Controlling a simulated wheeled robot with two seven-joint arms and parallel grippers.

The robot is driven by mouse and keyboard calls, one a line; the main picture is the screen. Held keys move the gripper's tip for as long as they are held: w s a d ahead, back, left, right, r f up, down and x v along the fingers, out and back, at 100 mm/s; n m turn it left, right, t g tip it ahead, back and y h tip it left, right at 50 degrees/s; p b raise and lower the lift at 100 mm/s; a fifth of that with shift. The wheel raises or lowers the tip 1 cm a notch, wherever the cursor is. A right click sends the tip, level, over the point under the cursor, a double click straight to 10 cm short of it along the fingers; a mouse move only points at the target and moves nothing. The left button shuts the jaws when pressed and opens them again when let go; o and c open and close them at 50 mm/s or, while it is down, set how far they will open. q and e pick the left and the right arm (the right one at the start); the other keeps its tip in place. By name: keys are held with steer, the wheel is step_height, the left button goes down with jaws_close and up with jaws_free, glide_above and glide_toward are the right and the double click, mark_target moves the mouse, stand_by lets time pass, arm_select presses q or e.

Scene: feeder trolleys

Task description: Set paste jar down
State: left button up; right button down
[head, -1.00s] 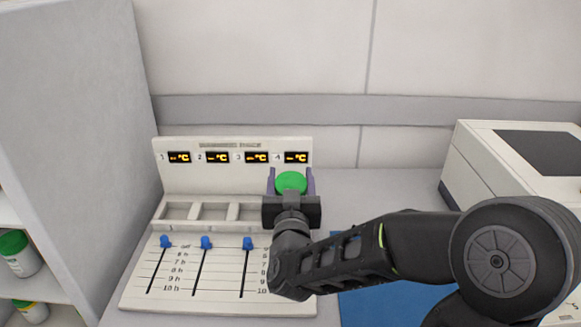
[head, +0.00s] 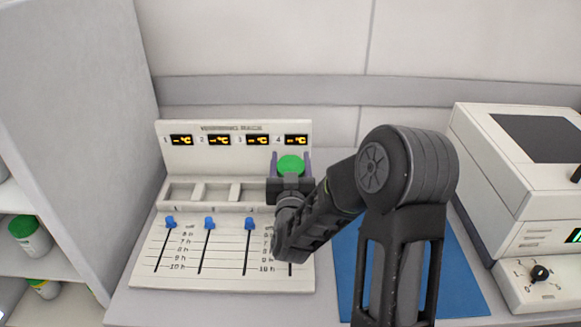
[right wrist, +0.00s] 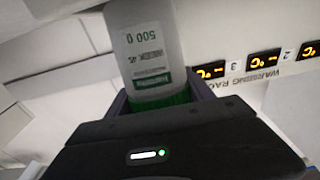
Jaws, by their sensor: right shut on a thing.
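The paste jar has a green lid (head: 291,165) and, in the right wrist view, a white labelled body (right wrist: 145,50) reading 500 g. My right gripper (head: 291,170) is shut on the jar, with a purple finger on each side of it. It holds the jar at the fourth bay of the white warming rack (head: 140,272), in front of display 4 (head: 296,140). My gripper and arm hide that bay, so I cannot tell whether the jar touches its floor. Bays 1 to 3 (head: 215,191) look empty. My left gripper is not in view.
Blue sliders (head: 209,223) stand at the top of their slots on the rack's front. A blue mat (head: 455,285) lies to the right, beside a white machine with a dark lid panel (head: 540,138). A shelf unit (head: 65,110) with green-lidded jars (head: 30,236) stands at left.

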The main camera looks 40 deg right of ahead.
steer(key=shift+r, duration=0.15)
steer(key=shift+w+f, duration=0.1)
steer(key=shift+f, duration=0.45)
steer(key=p, duration=0.2)
steer(key=r+g+p, duration=0.1)
steer(key=p, duration=0.1)
steer(key=shift+w+d+r+y+p, duration=0.15)
steer(key=shift+w+d+y+p, duration=0.15)
steer(key=shift+y+p, duration=0.1)
steer(key=shift+w+d+g+y, duration=0.2)
steer(key=shift+g+y, duration=0.1)
steer(key=shift+g, duration=0.1)
steer(key=shift+w+d+g+y+p, duration=0.15)
steer(key=shift+w+g+y+p, duration=0.25)
steer(key=shift+p, duration=0.45)
step_height(320, 180, down, 4)
steer(key=shift+r+b, duration=0.15)
steer(key=shift+b, duration=0.2)
steer(key=shift+s, duration=0.1)
